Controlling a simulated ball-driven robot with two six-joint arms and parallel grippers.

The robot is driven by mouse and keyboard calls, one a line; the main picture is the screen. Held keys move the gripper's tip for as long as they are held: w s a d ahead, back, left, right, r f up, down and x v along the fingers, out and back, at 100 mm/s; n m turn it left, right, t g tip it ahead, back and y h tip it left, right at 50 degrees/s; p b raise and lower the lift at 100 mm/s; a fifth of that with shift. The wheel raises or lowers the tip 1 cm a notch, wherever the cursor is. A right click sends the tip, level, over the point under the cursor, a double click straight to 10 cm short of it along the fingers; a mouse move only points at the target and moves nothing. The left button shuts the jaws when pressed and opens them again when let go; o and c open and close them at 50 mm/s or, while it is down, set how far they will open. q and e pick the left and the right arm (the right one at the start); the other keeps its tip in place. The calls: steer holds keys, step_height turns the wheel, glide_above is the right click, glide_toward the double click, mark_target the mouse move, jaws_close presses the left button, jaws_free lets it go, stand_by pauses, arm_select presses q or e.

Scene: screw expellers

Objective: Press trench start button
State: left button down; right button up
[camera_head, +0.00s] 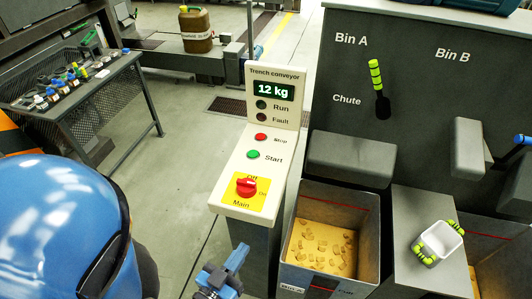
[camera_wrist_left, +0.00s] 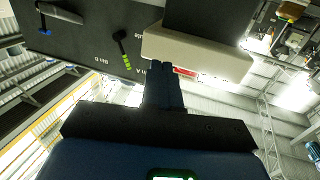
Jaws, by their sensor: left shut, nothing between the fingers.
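The trench conveyor console (camera_head: 236,195) stands at the middle of the head view. Its green Start button (camera_head: 253,154) sits on the sloped face, below the red Stop button (camera_head: 261,137) and above the red Main rotary switch (camera_head: 246,187) on a yellow plate. My left gripper (camera_head: 238,256) is shut and empty, below the console's near edge and apart from the Start button. In the left wrist view its dark fingers (camera_wrist_left: 176,70) point towards the pale console (camera_wrist_left: 200,52), with a strip of red by the tips. The Start button is hidden there. My right gripper is not in view.
The console display (camera_head: 274,90) reads 12 kg; the Run and Fault lamps look dark. An open bin (camera_head: 288,268) with tan pieces stands close on the right, beside a grey block with a white container (camera_head: 443,241). A table (camera_head: 105,80) of small parts stands at left.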

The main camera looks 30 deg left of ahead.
arm_select(q)
steer(key=shift+r, duration=0.1)
steer(key=w+a+r+n+y+p, duration=0.1)
steer(key=w+a+r+n+p, duration=0.1)
steer(key=w+r+p, duration=0.1)
steer(key=w+a+r+n+y+p, duration=0.1)
steer(key=w+a+r+n+p, duration=0.1)
steer(key=w+r, duration=0.3)
steer(key=w+a+r+n+y+p, duration=0.2)
steer(key=w+a+r+p, duration=0.1)
steer(key=w, duration=0.3)
steer(key=shift+w+a+r+t+p, duration=0.15)
steer(key=shift+r+p, duration=0.3)
steer(key=shift+w+a+r+t+p, duration=0.1)
steer(key=shift+r+t+p, duration=0.05)
steer(key=shift+r+p, duration=0.3)
steer(key=w+a+r+n+g+h+p, duration=0.2)
steer(key=w+n+g+h+p, duration=0.1)
steer(key=n, duration=0.6)
steer(key=w+a+r+n+g+h+p, duration=0.2)
steer(key=w+n+g+p, duration=0.3)
steer(key=w+n, duration=0.3)
steer(key=shift+w+a+n+g+h, duration=0.25)
steer(key=shift+a+n+g+h, duration=0.15)
steer(key=shift+a+n+g, duration=0.4)
steer(key=shift+d+f, duration=0.15)
steer(key=shift+d, duration=0.1)
